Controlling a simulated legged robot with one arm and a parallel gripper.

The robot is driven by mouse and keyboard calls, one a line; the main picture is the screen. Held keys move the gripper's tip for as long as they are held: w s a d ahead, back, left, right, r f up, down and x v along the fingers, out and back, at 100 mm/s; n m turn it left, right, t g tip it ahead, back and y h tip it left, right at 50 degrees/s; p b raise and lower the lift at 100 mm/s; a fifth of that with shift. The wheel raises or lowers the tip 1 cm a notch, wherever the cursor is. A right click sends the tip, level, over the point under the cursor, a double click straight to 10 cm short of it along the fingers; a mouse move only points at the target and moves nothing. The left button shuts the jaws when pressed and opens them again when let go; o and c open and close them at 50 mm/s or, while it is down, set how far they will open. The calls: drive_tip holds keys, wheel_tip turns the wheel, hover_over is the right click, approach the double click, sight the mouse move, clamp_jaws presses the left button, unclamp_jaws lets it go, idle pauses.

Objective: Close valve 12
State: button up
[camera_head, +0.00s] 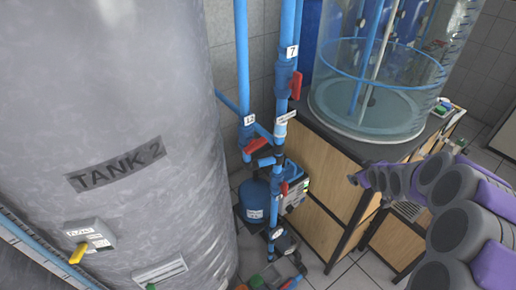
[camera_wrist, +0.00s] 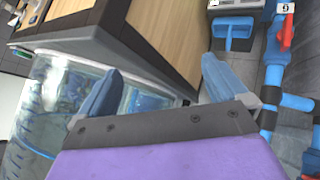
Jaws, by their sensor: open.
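Valve 12, marked by a small white label reading 12 (camera_head: 249,120), is on a vertical blue pipe between the grey tank and the wooden cabinet. Its red handle (camera_head: 256,146) lies slanted across the pipe, just below the label. My arm comes in from the right in the head view, well apart from the valve and in front of the cabinet. In the wrist view my gripper (camera_wrist: 158,82) has its two blue fingers spread wide, with nothing held between them. I cannot tell whether valve 12 shows in the wrist view.
The large grey tank (camera_head: 110,120) labelled TANK 2 fills the left. Valve 7's red handle (camera_head: 296,85) is on the pipe to the right. A clear cylinder (camera_head: 365,105) stands on the cabinet (camera_head: 325,175). A red handle (camera_wrist: 287,30) shows in the wrist view.

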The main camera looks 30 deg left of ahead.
drive_tip(key=s+a+r+n+y, duration=0.25)
drive_tip(key=s+a+y, duration=0.45)
drive_tip(key=s+a, duration=0.45)
drive_tip(key=n+g+y+b, duration=0.1)
drive_tip(key=n+g+y, duration=0.1)
drive_tip(key=y, duration=0.4)
approach(257, 145)
drive_tip(key=x, duration=0.3)
drive_tip(key=b+x, duration=0.1)
drive_tip(key=x, duration=0.3)
drive_tip(key=f+x, duration=0.1)
drive_tip(key=x, duration=0.2)
drive_tip(key=shift+a, duration=0.3)
drive_tip(key=shift+d+m, duration=0.2)
drive_tip(key=shift+m, duration=0.05)
